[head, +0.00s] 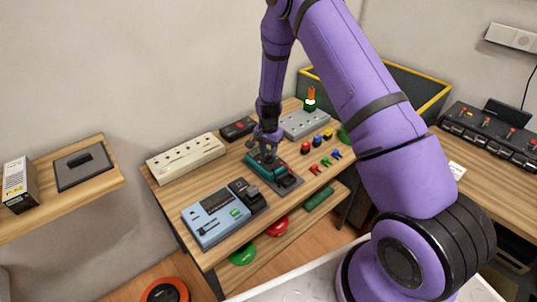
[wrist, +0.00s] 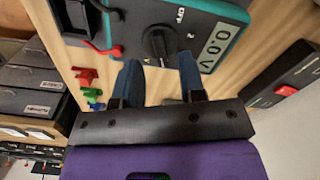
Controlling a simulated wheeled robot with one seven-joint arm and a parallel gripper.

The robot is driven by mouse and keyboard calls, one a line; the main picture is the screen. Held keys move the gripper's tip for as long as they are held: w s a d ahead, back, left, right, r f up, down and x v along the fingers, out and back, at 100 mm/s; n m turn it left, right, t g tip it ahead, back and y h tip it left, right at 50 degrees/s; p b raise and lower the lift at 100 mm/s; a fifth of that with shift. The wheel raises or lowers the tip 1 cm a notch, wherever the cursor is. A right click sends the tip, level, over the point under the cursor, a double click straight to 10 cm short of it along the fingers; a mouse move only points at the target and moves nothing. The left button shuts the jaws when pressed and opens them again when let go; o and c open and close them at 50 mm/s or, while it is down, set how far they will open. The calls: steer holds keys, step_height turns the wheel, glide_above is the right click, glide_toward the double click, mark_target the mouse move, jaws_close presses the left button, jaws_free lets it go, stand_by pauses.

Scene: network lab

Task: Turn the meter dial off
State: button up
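The meter (head: 264,166) is a dark box with a teal edge, lying on the wooden table below my gripper (head: 264,140). In the wrist view the meter's grey face (wrist: 195,15) shows a black round dial (wrist: 158,42) and a display (wrist: 215,47) that seems to read 0.0 V.
A blue-grey device (head: 212,215) and a white power strip (head: 186,158) lie left of the meter. A grey strip (head: 305,124) lies behind it. Several small coloured clips (head: 318,165) lie to the right. Red and black leads (wrist: 105,25) join the meter.

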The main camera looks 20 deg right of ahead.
mark_target(269, 158)
steer(key=shift+f, duration=1.45)
jaws_close()
